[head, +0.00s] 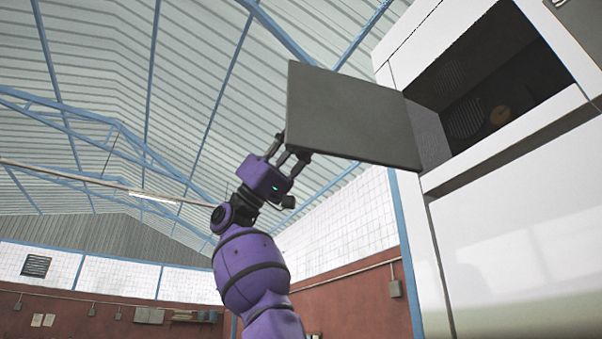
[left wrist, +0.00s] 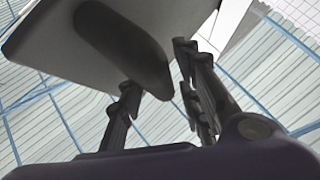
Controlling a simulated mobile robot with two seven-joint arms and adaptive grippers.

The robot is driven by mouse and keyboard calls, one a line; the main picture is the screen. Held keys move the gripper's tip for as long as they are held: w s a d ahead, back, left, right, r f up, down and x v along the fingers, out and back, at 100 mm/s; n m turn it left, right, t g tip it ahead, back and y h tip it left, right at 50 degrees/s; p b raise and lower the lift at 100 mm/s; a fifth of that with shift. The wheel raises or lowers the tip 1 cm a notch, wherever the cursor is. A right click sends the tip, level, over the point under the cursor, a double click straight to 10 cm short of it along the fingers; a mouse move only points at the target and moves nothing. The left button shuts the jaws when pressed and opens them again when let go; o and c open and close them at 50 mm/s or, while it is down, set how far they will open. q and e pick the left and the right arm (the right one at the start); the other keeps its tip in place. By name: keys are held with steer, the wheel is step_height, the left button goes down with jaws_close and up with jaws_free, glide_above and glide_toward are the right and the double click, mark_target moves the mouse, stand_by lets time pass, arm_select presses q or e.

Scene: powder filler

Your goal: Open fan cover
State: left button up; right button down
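The fan cover (head: 350,115) is a flat grey panel. In the head view it stands swung out from the white machine, its right end by the opening. My left gripper (head: 284,148) is at the panel's lower left corner. In the left wrist view the cover (left wrist: 50,40) fills the upper left, with a dark rounded oblong part (left wrist: 122,45) on its face. The gripper's fingers (left wrist: 165,85) are spread, one by the oblong's lower end and the others beside the panel's edge. Whether they touch is unclear. My right gripper is in neither view.
The white machine (head: 520,200) fills the right side. Open air lies left of the cover. A tiled and red wall (head: 345,270) stands behind.

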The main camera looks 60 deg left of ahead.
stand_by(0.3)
arm_select(q)
steer(key=v, duration=1.2)
steer(key=shift+f, duration=0.1)
steer(key=shift+w, duration=0.1)
